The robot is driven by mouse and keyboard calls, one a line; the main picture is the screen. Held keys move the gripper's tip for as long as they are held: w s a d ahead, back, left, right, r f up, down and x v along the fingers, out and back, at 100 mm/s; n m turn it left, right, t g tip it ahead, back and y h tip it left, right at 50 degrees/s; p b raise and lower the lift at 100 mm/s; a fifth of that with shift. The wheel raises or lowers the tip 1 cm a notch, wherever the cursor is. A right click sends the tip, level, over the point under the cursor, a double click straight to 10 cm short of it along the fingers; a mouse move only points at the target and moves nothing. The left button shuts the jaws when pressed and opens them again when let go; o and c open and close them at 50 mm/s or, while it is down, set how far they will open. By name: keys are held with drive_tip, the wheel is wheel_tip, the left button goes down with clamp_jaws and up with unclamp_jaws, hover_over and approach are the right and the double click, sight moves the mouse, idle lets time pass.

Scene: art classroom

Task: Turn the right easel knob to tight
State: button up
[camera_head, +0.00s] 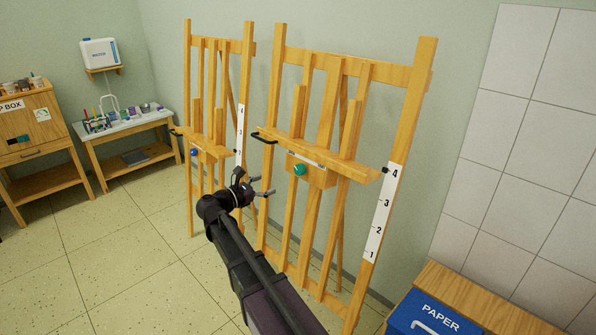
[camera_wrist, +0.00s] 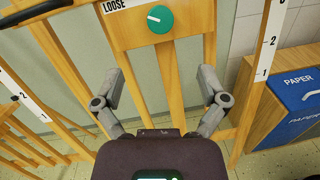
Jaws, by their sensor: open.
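The right easel (camera_head: 403,130) has a round green knob (camera_head: 300,170) on a wooden block below its ledge. In the wrist view the green knob (camera_wrist: 160,19) shows near the top edge, with a white mark slanting toward the left. A label reading LOOSE (camera_wrist: 117,5) is at its upper left, partly cut off; no other label is visible. My gripper (camera_head: 265,185) is open and empty, to the left of the knob and slightly lower in the head view. In the wrist view its fingers (camera_wrist: 161,72) are spread wide, and the knob lies beyond the tips, apart from them.
The left easel (camera_head: 187,80) with a blue knob (camera_head: 194,152) stands beside the right one. A black handle (camera_head: 265,138) sticks out from the right easel's ledge. A blue PAPER bin (camera_head: 430,315) is at the lower right. A side table (camera_head: 128,128) stands at the back left.

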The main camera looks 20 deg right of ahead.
sight(298, 170)
drive_tip(key=shift+x, duration=6.75)
drive_tip(key=shift+c, duration=0.2)
drive_tip(key=c, duration=1.1)
